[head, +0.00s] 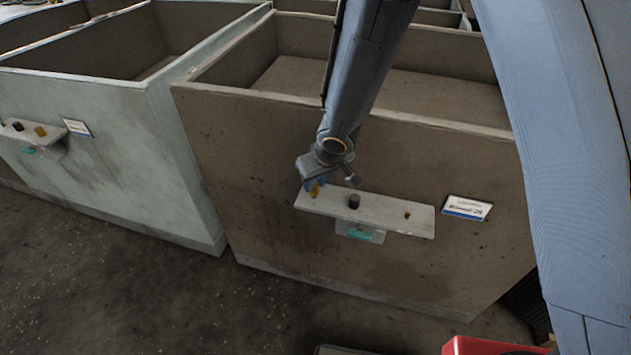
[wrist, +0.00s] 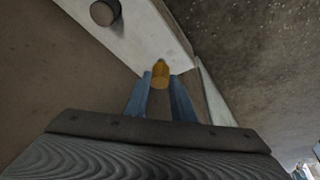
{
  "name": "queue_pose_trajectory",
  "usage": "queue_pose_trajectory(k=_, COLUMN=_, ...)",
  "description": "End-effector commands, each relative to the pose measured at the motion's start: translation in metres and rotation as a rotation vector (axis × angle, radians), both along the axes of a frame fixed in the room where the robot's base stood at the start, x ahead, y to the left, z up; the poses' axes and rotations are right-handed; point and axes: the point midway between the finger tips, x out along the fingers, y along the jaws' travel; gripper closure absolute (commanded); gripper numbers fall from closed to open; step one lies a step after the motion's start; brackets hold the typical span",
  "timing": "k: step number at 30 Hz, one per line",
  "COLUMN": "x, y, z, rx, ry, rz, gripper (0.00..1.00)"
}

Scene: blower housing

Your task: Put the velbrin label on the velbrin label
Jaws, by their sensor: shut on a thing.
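My gripper (head: 322,184) is at the left end of a grey shelf (head: 385,211) on the front of the brown bin. It is shut on a small orange-yellow piece (wrist: 161,76), which shows between the blue fingertips in the wrist view. The piece is at the shelf top; I cannot tell whether it touches it. A white label plate with a blue lower band (head: 467,208) is on the bin wall right of the shelf. A teal label (head: 360,235) is on a bracket under the shelf. The print is too small to read, so I cannot tell which is velbrin.
A dark round knob (head: 354,202) stands mid-shelf, and a small orange piece (head: 407,216) sits near the right end. A pale green bin (head: 100,150) at left has a similar shelf (head: 45,145) and plate (head: 77,128). Something red (head: 490,347) shows at lower right.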

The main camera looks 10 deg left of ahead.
Motion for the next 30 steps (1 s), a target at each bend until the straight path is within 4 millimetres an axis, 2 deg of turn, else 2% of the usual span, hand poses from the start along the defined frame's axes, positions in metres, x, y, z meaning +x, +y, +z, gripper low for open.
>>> queue_pose_trajectory(k=30, x=0.000, y=0.000, z=-0.019, rx=0.000, ry=0.000, rz=0.000, gripper=0.99)
